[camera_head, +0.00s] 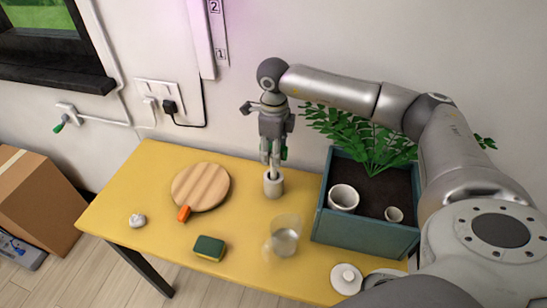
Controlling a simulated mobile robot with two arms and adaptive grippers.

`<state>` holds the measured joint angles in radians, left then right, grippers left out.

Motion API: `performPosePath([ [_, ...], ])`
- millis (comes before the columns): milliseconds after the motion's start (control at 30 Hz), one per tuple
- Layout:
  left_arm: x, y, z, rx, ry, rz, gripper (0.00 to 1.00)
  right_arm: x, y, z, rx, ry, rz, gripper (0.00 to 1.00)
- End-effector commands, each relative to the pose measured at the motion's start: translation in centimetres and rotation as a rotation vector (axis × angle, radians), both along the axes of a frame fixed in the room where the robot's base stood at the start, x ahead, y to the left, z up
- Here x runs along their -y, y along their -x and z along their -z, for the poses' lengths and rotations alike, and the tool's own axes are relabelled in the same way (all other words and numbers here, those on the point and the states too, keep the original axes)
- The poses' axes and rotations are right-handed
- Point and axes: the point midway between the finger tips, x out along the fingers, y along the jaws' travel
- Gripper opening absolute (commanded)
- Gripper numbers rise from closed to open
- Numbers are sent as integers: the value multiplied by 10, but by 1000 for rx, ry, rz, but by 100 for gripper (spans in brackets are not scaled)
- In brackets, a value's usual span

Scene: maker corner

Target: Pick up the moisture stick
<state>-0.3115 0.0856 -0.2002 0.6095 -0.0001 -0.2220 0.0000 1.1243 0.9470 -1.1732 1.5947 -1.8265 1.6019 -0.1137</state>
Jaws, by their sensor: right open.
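My right gripper (270,158) points down above a small white cup (273,189) near the back of the yellow table. Its fingers are open, close over the cup's mouth. A thin dark stem (272,175) rises from the cup, just below the fingertips. A small green part (284,153) shows at the right side of the fingers. I cannot tell whether the stem and the green part belong to one moisture stick, as the gripper covers that area. My left gripper is not in view.
A blue-green planter (365,235) with a leafy plant and two pots stands on the right. A clear glass (285,240), a sponge (209,248), a round wooden board (200,186) and an orange item (184,213) are on the table (150,185). A white lid (346,278) lies at the front right.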

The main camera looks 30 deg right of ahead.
Motion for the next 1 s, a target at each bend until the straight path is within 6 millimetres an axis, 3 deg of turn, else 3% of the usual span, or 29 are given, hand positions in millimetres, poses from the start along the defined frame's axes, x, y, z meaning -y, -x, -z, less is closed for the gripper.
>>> performPosePath([
  [100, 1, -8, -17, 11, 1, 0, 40, -1, 2, 16, -7, 1, 0, 42],
  [233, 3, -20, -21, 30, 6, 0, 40, -2, 1, 35, -5, -1, -1, 42],
  [533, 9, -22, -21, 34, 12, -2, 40, -1, 1, 43, -1, -1, -1, 42],
  [867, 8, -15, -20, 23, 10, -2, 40, -1, 1, 42, -1, 0, -1, 1],
  [1000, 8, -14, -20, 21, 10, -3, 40, -1, 0, 42, -1, -1, -1, 0],
])
